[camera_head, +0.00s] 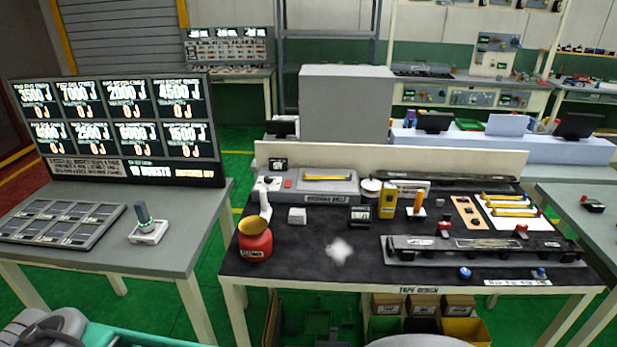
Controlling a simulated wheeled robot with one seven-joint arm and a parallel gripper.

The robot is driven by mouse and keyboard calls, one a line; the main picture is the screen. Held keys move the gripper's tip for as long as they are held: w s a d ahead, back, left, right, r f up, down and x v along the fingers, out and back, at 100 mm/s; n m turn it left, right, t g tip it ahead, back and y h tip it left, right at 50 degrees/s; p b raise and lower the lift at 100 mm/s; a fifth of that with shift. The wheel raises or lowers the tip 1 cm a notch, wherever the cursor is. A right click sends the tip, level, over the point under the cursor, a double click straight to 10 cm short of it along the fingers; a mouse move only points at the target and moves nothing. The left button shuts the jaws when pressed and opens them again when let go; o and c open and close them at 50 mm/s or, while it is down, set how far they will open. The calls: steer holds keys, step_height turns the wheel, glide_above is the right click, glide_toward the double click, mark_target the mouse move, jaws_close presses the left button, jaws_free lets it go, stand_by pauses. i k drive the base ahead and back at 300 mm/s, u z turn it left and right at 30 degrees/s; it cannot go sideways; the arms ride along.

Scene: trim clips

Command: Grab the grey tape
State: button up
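I cannot single out a grey tape with certainty. On the black-topped bench (310,262), whose front label seems to read "TAPE BENCH", a small pale roll-like thing (371,186) sits at the back middle, left of a yellow device (388,200). A small light-grey block (297,215) lies on the left part of the same bench. A blurred white patch (340,250) shows on the black top, and its nature is unclear. I cannot make out my gripper in this view.
A red pot-like thing with a gold top (255,245) stands at the bench's left end. A long dark bar fixture (480,249) fills the right front. A left table (180,210) holds a display board (125,130). Green floor shows between the tables.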

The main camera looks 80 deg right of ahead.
mark_target(347, 179)
steer(key=z, duration=0.2)
steer(key=i, duration=0.75)
steer(key=z, duration=1.25)
steer(key=i, duration=0.6)
steer(key=z, duration=0.65)
